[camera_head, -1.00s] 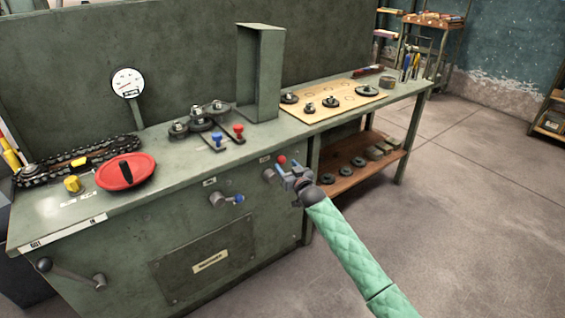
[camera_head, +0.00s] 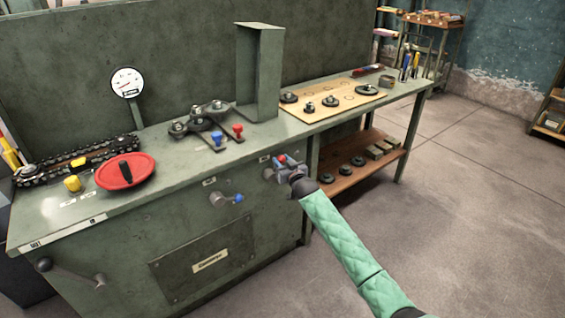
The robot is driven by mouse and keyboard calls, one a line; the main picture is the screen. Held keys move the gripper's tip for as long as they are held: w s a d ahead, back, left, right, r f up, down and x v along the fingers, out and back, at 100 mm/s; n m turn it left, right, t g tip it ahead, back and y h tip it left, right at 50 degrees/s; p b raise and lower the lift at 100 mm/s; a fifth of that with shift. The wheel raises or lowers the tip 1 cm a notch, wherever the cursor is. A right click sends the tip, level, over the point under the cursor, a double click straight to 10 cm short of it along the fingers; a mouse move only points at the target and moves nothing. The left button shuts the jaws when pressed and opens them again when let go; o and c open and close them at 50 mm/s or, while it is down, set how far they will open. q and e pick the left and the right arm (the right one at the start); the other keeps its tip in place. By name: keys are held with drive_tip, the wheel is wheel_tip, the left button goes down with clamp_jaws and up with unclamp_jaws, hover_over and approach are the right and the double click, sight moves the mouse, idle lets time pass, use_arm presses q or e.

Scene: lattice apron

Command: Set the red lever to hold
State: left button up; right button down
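The red lever (camera_head: 281,158) is on the front face of the green bench, near its right end. Its grey hub (camera_head: 268,174) shows just left of my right gripper, and its red knob is partly covered by the gripper. My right gripper (camera_head: 284,167) is at the knob, its arm coming in from the lower right. The fingers overlap the knob, and whether they are closed on it is too small to tell. My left gripper is not in view.
A blue-knobbed lever (camera_head: 238,198) sits left of the red one on the bench front. Small blue (camera_head: 216,137) and red (camera_head: 238,129) knobs stand on the bench top. A gauge (camera_head: 127,83) and red handwheel (camera_head: 126,171) are further left. The floor at right is clear.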

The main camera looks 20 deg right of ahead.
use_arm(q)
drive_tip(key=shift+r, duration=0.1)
use_arm(e)
drive_tip(key=shift+d, duration=0.1)
use_arm(q)
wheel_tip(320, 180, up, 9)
drive_tip(key=p, duration=0.2)
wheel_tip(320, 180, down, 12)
drive_tip(key=b, duration=0.2)
drive_tip(key=shift+b, duration=0.35)
use_arm(e)
wheel_tip(320, 180, down, 9)
drive_tip(key=w+d+m+g+y, duration=0.1)
drive_tip(key=d+m+g, duration=0.1)
drive_tip(key=m, duration=1.1)
drive_tip(key=shift+d+g+y, duration=0.3)
drive_tip(key=shift+d+y, duration=0.05)
drive_tip(key=shift+y, duration=0.05)
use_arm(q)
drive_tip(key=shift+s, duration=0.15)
use_arm(e)
drive_tip(key=shift+f, duration=0.15)
drive_tip(key=c, duration=1)
unclamp_jaws()
